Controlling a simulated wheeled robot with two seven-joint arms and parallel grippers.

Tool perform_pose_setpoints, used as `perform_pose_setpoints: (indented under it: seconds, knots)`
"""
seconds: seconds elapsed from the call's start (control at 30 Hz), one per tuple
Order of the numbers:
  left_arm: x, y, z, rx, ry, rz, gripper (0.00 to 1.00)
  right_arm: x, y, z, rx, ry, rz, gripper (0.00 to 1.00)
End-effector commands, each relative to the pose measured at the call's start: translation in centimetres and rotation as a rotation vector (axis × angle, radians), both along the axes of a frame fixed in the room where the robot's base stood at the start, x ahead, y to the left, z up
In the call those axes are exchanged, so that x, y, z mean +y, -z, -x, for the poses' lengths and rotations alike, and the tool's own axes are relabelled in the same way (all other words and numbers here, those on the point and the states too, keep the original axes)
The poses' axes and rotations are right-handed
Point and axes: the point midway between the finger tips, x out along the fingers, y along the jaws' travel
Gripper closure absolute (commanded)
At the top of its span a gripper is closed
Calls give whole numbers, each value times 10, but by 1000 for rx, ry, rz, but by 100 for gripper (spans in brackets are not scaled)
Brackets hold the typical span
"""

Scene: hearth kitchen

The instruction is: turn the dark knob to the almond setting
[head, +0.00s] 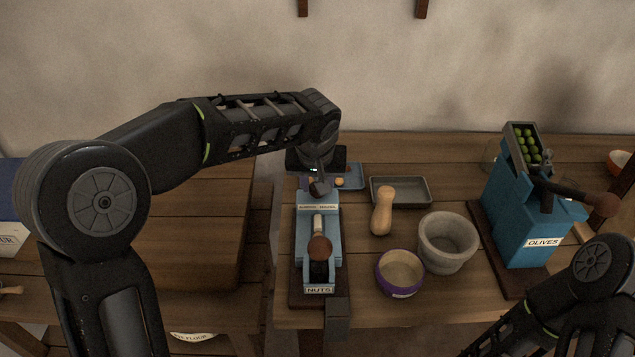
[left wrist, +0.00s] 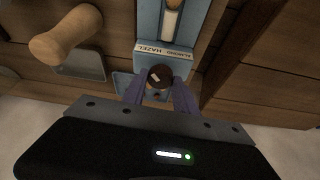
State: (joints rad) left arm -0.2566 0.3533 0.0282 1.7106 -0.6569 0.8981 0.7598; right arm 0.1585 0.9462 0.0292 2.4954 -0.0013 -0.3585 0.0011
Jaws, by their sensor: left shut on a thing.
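The dark knob (left wrist: 160,76) sits at the end of the blue nut machine (head: 320,245), beside a label (left wrist: 165,52) reading ALMOND and HAZEL. The label also shows in the head view. The knob's top carries a small pale mark, left of its middle in the left wrist view; I cannot tell which word it points to. My left gripper (left wrist: 159,88) is shut on the knob, one purple finger on each side. In the head view my left gripper (head: 320,182) reaches down at the machine's far end and largely hides the knob. My right gripper is out of view.
A wooden pestle (head: 382,211), a stone mortar (head: 447,243), a purple-rimmed bowl (head: 400,273) and a grey tray (head: 401,191) stand right of the nut machine. A blue olive machine (head: 520,220) is farther right. A wooden board (head: 200,235) lies to the left.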

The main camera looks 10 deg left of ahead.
Motion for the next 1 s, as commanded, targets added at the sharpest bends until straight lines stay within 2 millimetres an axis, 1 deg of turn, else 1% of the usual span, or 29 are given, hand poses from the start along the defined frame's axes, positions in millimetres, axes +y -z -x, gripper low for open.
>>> perform_pose_setpoints:
  seconds: [0.17,0.37,1.0]
  knots:
    - [1,-1,0,-1,99,1,100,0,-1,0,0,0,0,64]
    - [3,-2,0,-1,259,2,100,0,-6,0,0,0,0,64]
    - [6,-2,-2,0,864,4,100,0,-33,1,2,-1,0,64]
